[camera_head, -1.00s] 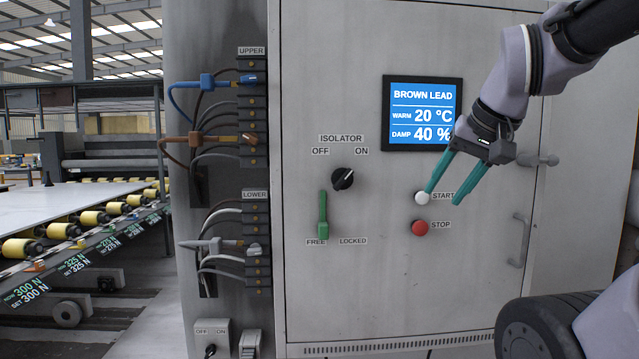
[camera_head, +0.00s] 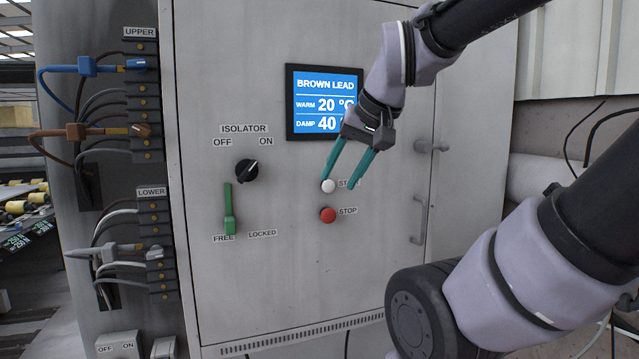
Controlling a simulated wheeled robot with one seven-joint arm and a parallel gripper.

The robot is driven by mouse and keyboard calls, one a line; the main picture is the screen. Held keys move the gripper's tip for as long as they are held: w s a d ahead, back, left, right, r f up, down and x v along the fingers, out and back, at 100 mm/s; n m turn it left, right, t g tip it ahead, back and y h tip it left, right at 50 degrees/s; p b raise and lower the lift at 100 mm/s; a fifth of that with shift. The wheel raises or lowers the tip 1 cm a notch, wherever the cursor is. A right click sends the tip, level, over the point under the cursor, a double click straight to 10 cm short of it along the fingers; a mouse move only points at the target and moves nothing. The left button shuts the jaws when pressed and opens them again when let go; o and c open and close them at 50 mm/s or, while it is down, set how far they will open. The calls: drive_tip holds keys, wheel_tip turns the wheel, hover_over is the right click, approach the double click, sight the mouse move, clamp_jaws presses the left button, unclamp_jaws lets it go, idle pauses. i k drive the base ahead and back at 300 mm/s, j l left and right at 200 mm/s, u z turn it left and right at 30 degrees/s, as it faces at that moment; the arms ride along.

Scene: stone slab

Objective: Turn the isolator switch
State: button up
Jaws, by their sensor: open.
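The isolator switch (camera_head: 247,171) is a round black knob on the grey cabinet door, under the label ISOLATOR. Its white pointer line slants up and right, toward ON. Below it a green lever (camera_head: 229,212) hangs down at the FREE label, left of LOCKED. My gripper (camera_head: 339,184) has two teal fingers, spread apart and empty. It is in front of the door, right of the isolator switch and clear of it. Its left fingertip overlaps the white START button (camera_head: 328,186) in the picture; I cannot tell whether they touch.
A red STOP button (camera_head: 328,215) sits below START. A screen (camera_head: 325,102) reads BROWN LEAD, 20 °C and 40, partly covered by my gripper. Door handles (camera_head: 419,220) are at the right. Terminal blocks with blue, brown and grey leads (camera_head: 88,67) line the left side.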

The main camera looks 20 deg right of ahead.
sight(246, 170)
drive_tip(key=k+j+u, duration=0.55)
drive_tip(key=k+j, duration=0.25)
drive_tip(key=k, duration=0.1)
